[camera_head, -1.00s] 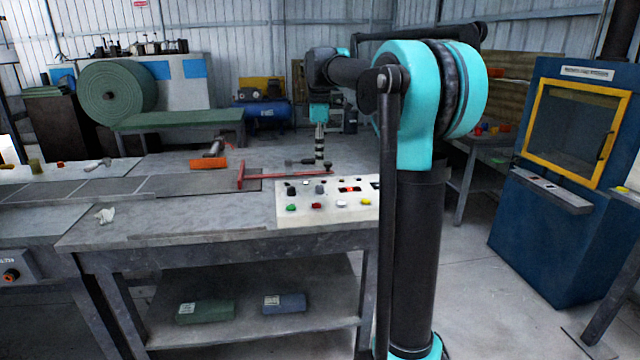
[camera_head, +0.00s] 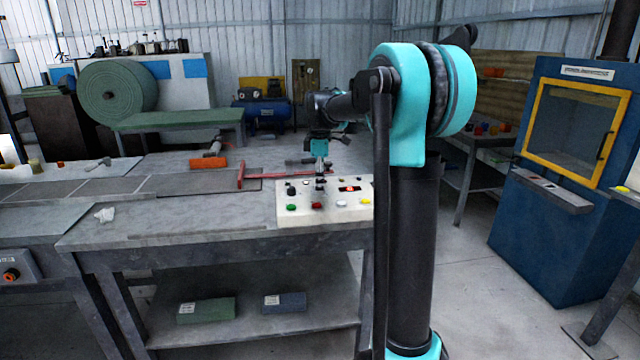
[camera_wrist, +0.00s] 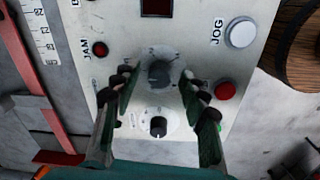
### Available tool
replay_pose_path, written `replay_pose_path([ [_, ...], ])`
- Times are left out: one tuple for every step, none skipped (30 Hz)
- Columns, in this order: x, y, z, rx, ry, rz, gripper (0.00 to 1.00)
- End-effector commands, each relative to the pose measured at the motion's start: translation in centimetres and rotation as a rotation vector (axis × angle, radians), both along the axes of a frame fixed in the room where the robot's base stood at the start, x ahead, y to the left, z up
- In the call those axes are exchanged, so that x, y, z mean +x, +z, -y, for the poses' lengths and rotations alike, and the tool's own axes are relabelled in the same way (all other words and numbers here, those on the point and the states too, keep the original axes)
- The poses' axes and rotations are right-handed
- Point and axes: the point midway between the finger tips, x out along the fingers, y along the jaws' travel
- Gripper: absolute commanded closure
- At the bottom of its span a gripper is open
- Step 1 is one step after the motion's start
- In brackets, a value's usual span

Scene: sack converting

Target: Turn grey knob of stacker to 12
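The cream control panel (camera_head: 330,212) lies on the grey bench; it also fills most of the wrist view (camera_wrist: 185,22). In the wrist view a dark grey knob (camera_wrist: 160,74) sits on a pale round dial with small marks, too blurred to read its setting. My gripper (camera_wrist: 157,78) is open, with one finger on the left and one on the right of this knob; contact cannot be told. In the head view my gripper (camera_head: 320,186) points down just over the panel and hides the knob. A second, black knob (camera_wrist: 158,126) on a white dial lies lower in the wrist view.
Near the knob are a red button (camera_wrist: 225,90), a white button (camera_wrist: 241,33) labelled JOG, a small red lamp (camera_wrist: 99,48) labelled JAM and a dark display (camera_wrist: 157,7). A red bar frame (camera_head: 241,176) lies behind the panel. Bench space left of the panel is mostly clear.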

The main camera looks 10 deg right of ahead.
Motion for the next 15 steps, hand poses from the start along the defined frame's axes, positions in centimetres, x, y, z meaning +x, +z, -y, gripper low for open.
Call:
replay_pose_path([
  [0.0, 0.01, 0.0, 0.0, 0.0, 0.0, 0.63],
  [0.0, 0.01, 0.0, 0.0, 0.0, 0.0, 0.67],
  [0.0, 0.01, 0.0, 0.0, 0.0, 0.0, 0.72],
  [0.0, 0.01, 0.0, 0.0, 0.0, 0.0, 0.76],
  [0.0, 0.01, 0.0, 0.0, 0.0, 0.0, 0.8],
  [0.0, 0.02, 0.0, 0.0, 0.0, 0.0, 0.84],
  [0.0, 0.02, 0.0, 0.0, 0.0, 0.0, 0.88],
  [0.0, 0.02, 0.0, 0.0, 0.0, 0.0, 0.92],
  [0.0, 0.02, 0.0, 0.0, 0.0, 0.0, 0.97],
  [0.0, 0.02, 0.0, 0.0, 0.0, 0.0, 1.0],
  [0.0, 0.02, 0.0, 0.0, 0.0, 0.0, 1.0],
  [0.0, 0.02, 0.0, 0.0, 0.0, 0.0, 1.0],
  [0.0, 0.02, 0.0, 0.0, 0.0, 0.0, 1.0],
  [0.0, 0.02, 0.0, 0.0, -0.001, 0.0, 1.0],
  [0.0, 0.02, 0.0, 0.0, -0.003, 0.0, 1.0],
])
